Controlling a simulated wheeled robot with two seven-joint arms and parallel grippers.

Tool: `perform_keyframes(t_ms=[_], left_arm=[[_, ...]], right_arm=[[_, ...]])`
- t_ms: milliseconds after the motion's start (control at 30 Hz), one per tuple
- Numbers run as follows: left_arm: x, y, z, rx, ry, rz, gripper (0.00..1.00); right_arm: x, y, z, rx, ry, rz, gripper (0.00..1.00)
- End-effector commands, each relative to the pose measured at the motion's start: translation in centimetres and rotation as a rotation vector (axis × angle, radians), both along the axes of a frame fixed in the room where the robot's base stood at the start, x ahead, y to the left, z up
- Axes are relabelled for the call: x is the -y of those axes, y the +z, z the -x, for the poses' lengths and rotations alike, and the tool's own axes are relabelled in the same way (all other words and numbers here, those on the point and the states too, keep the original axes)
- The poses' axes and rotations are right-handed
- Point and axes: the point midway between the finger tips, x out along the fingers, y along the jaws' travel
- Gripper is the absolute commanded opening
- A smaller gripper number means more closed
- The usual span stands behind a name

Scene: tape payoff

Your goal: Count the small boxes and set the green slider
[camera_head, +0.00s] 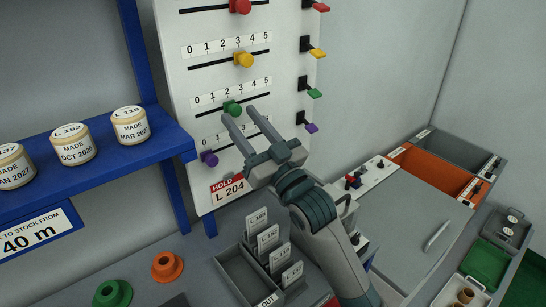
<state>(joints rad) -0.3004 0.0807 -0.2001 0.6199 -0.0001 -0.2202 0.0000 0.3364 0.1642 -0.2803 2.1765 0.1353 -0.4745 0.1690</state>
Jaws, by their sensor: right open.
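The green slider (232,108) is a round knob on a slot in the white panel (290,45). It stands near the 2 of the 0-to-5 scale above it. My right gripper (239,114) is open and empty, its two fingers pointing up at the panel. One fingertip shows just below the green knob and the other to its right; I cannot tell if either touches it. My left gripper is not in view. I see nothing that is clearly one of the small boxes.
Red (240,6), yellow (243,60) and purple (209,158) sliders share the panel. Labelled rolls (74,144) stand on the blue shelf (110,165). A card holder (235,270), an orange bin (436,172) and a grey bin (455,148) are lower down.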

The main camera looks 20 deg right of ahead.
Motion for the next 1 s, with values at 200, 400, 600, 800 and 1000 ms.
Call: perform_keyframes(t_ms=[200,400,600,800,1000], left_arm=[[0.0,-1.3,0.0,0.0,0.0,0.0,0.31],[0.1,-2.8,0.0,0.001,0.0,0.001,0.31],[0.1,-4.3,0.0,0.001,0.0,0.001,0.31],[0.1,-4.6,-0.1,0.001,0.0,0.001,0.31],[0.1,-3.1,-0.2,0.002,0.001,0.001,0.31]], right_arm=[[0.9,-1.4,2.3,0.0,0.001,0.001,0.42],[2.3,-2.9,5.5,0.0,0.0,0.001,0.42],[3.7,-4.5,9.1,0.0,-0.001,0.002,0.42],[5.0,-5.4,12.3,-0.003,0.0,0.002,0.42],[5.5,-5.8,13.5,-0.002,0.0,0.001,0.42]])
